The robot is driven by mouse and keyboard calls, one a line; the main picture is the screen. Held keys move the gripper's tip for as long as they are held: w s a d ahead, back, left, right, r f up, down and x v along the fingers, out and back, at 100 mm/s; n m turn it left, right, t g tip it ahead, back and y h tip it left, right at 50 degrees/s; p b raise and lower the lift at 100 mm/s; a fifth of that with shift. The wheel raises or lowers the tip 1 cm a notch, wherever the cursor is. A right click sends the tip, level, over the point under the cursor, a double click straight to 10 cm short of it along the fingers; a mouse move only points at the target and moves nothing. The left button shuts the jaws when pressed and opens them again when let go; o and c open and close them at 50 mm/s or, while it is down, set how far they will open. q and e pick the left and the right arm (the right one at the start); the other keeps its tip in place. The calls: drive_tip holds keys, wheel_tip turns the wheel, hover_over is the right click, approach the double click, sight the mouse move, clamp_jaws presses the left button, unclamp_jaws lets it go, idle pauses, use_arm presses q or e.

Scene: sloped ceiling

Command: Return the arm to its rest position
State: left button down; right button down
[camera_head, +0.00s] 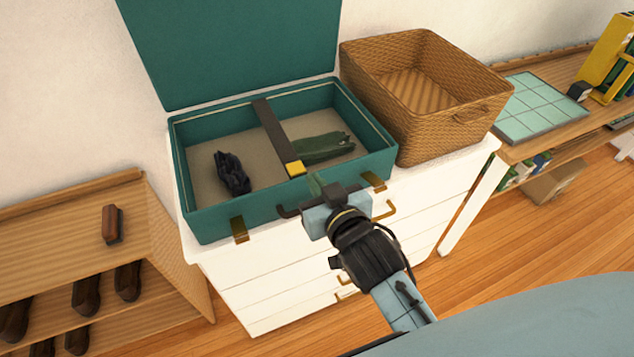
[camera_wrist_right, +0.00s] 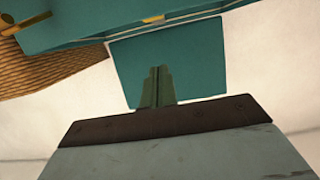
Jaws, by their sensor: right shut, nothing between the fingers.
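My right arm reaches in from the lower right of the head view. Its gripper (camera_head: 317,184) is at the front edge of the open teal case (camera_head: 210,222), in front of the strap's yellow end. In the right wrist view the two green fingers (camera_wrist_right: 156,86) are together with nothing between them. The case stands on a white drawer chest (camera_head: 270,285) with its lid (camera_head: 240,50) raised. Inside lie a dark crumpled item (camera_head: 232,172) on the left and a dark green folded item (camera_head: 325,147) on the right. My left gripper is out of view.
A wicker basket (camera_head: 440,130) stands right of the case on the chest. A wooden shelf (camera_head: 60,235) with several shoes and a brush (camera_head: 113,224) is at left. A desk with a pale green mat (camera_head: 540,104) is at right.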

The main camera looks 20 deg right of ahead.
idle(0.6)
drive_tip(key=s+f+n+g+b, duration=0.1)
drive_tip(key=s+f+g+b, duration=0.3)
drive_tip(key=f, duration=1.4)
drive_tip(key=s+f+n+g+b, duration=0.1)
drive_tip(key=s+f+g, duration=0.3)
drive_tip(key=f, duration=1.5)
drive_tip(key=s+d+f+g+b, duration=0.1)
drive_tip(key=s+d+f+g, duration=0.1)
drive_tip(key=s+f, duration=0.5)
drive_tip(key=s+d+f+g+b, duration=0.2)
drive_tip(key=s+d+f, duration=0.2)
drive_tip(key=s+f, duration=0.4)
drive_tip(key=s+d+f+g+b, duration=0.2)
drive_tip(key=s+f, duration=0.6)
drive_tip(key=s, duration=0.7)
drive_tip(key=shift+s+d+f+h, duration=0.15)
drive_tip(key=shift+s+d+h, duration=0.2)
drive_tip(key=shift+d, duration=0.35)
